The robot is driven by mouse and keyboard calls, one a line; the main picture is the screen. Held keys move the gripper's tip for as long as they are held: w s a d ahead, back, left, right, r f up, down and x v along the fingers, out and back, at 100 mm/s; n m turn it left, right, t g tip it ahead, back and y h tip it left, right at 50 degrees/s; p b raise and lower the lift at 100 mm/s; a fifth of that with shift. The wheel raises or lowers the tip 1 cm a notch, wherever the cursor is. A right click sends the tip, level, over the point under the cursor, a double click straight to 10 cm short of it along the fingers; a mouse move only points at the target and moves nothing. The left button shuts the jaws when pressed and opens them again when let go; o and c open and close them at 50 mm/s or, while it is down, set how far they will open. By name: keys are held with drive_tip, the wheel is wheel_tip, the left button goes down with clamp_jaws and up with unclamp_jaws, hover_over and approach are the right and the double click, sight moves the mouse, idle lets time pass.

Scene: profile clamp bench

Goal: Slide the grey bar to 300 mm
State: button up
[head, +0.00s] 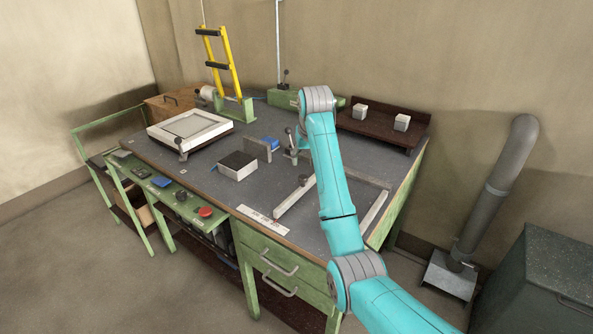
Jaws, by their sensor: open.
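Pale grey bars lie on the dark bench top (232,196) around my arm: one slanted bar (295,198) to its left, another (374,213) to its right, and a thinner grey piece (372,181) behind that one. I cannot tell which one the task means. A white label strip (263,220) lies at the front edge; its marks are too small to read.
A white frame (188,131), a dark-topped block (238,165) and an upright grey plate (258,149) stand on the left half. A yellow frame (218,62) rises behind. A brown shelf (383,126) with two pale blocks is at the back right.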

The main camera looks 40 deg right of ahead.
sight(303, 176)
drive_tip(key=x, duration=1)
drive_tip(key=shift+f, duration=0.25)
clamp_jaws()
